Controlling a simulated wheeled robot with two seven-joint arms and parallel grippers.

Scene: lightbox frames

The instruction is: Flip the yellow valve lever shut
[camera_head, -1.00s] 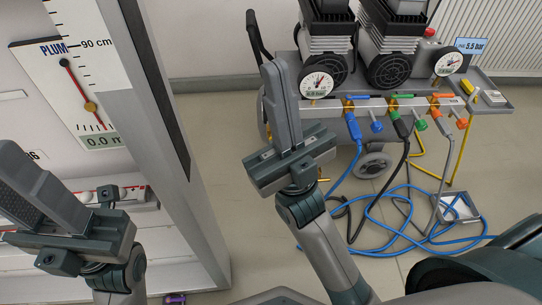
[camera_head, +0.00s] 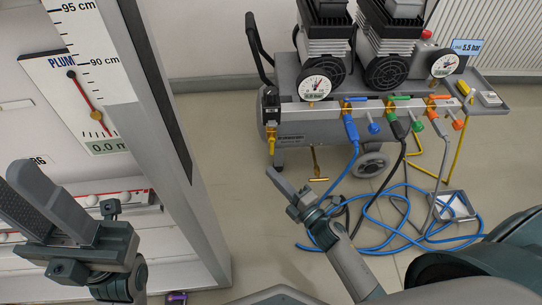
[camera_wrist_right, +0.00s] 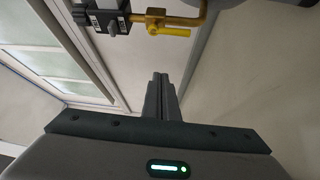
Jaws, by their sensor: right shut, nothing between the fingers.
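The yellow valve lever (camera_wrist_right: 172,31) shows at the top of the right wrist view, beside a brass pipe fitting (camera_wrist_right: 190,19) and a dark block. In the head view the yellow lever part (camera_head: 271,140) hangs below a small black unit at the left end of the compressor. My right gripper (camera_head: 271,170) is shut and empty, a little below the lever in the picture. Its fingertips (camera_wrist_right: 160,75) point toward the fitting, with a visible gap to the lever.
The compressor cart (camera_head: 400,120) carries gauges and coloured hose couplings. Blue and black hoses (camera_head: 385,245) coil on the floor to the right of my right gripper. A grey panel frame (camera_head: 165,150) with a plumb gauge stands at the left.

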